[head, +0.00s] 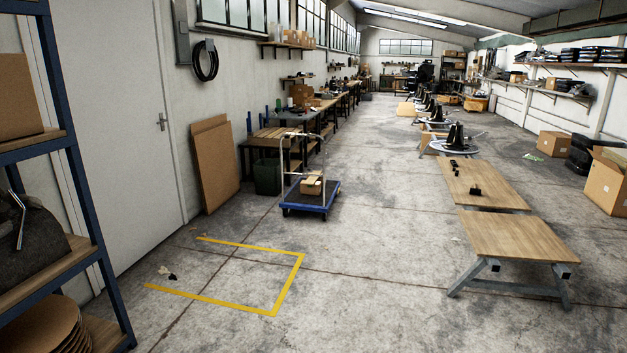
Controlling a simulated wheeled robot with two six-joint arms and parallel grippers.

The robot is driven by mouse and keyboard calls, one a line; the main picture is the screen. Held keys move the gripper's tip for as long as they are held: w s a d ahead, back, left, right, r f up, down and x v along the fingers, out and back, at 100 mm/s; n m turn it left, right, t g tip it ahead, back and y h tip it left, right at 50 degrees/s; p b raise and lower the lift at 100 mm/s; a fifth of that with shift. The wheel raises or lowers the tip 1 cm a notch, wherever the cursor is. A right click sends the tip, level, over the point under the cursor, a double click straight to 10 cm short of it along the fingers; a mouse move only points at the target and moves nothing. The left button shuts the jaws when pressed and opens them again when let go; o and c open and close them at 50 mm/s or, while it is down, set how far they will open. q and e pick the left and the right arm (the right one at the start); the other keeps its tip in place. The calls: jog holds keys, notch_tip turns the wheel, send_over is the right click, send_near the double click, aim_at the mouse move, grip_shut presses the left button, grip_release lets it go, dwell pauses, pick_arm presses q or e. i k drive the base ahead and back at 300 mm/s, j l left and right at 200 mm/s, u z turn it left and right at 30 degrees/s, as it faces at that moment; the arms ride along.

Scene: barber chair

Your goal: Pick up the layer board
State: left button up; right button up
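Neither of my grippers is in view. No thing in view is clearly marked as the layer board. A stack of flat brown boards (213,170) stands on the floor, leaning upright against the left wall beside the white door. A round stack of brown sheets (45,325) lies on the lower shelf at the bottom left, partly cut off by the frame. Wooden panels (515,238) lie flat on trestles at the right. I cannot tell from this view which of these is the layer board.
A blue platform cart (310,208) carries a small box. A dark bin (267,177) stands behind it. Yellow tape (285,285) marks the floor in front. A blue-framed shelf (85,200) stands close at left. An open cardboard box (605,185) is at right. The middle floor is clear.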

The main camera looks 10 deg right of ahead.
aim_at(312, 179)
jog(key=i+l+z, duration=0.3)
jog(key=i, duration=0.2)
jog(key=i+z, duration=0.3)
jog(key=i, duration=0.15)
jog(key=i+z, duration=0.2)
jog(key=i, duration=1.8)
jog(key=i+u, duration=0.1)
jog(key=i, duration=0.9)
jog(key=i+l+u, duration=0.1)
jog(key=i, duration=0.85)
jog(key=i+z, duration=0.1)
jog(key=i, duration=0.55)
jog(key=i+j+z, duration=0.1)
jog(key=i, duration=0.55)
jog(key=i+j+z, duration=0.1)
jog(key=i, duration=1.55)
jog(key=i+l, duration=0.15)
jog(key=i, duration=0.85)
